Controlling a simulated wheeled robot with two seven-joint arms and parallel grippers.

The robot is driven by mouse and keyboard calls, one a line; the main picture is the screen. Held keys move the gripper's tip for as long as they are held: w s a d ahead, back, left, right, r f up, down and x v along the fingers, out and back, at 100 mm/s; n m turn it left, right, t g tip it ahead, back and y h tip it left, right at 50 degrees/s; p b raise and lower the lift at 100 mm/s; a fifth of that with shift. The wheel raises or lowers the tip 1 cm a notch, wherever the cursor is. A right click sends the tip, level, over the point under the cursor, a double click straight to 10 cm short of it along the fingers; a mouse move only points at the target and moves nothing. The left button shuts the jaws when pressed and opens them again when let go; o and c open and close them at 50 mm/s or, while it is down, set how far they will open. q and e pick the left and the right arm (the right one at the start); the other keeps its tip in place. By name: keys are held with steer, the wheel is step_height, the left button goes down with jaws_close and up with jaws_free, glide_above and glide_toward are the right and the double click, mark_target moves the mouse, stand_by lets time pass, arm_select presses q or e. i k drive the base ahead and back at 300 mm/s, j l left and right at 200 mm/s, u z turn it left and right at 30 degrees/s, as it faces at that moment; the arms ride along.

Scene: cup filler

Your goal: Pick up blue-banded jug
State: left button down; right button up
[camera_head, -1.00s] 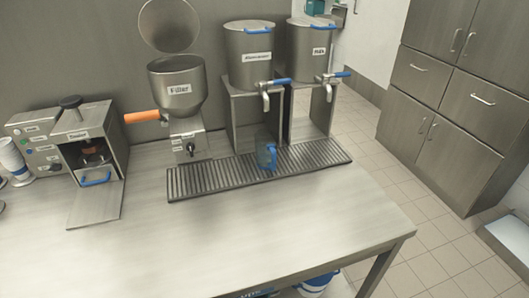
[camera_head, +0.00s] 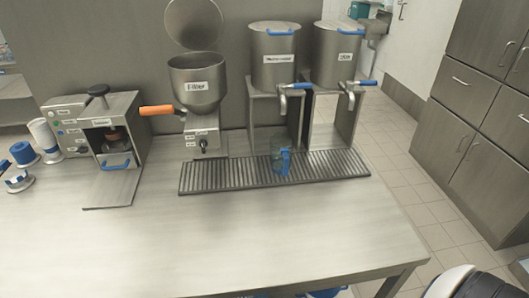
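The drip tray (camera_head: 215,178) runs along the back of the steel table (camera_head: 240,235). Behind it stand a hopper machine with an orange handle (camera_head: 157,110) and two steel tanks (camera_head: 275,65) (camera_head: 338,60) on stands. A boxy machine (camera_head: 125,150) and several blue-and-white items (camera_head: 24,153) are left. The table's front is clear.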

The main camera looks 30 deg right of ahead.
mark_target(281, 144)
steer(key=k+l+u, duration=0.1)
steer(key=l, duration=0.3)
steer(key=k+l, duration=0.15)
steer(key=l, duration=0.25)
steer(key=k+l+u, duration=0.15)
steer(key=l, duration=0.25)
steer(key=k+l+u, duration=0.1)
steer(key=l, duration=0.3)
steer(key=k+l+u, duration=0.1)
steer(key=l, duration=0.25)
steer(key=k, duration=0.15)
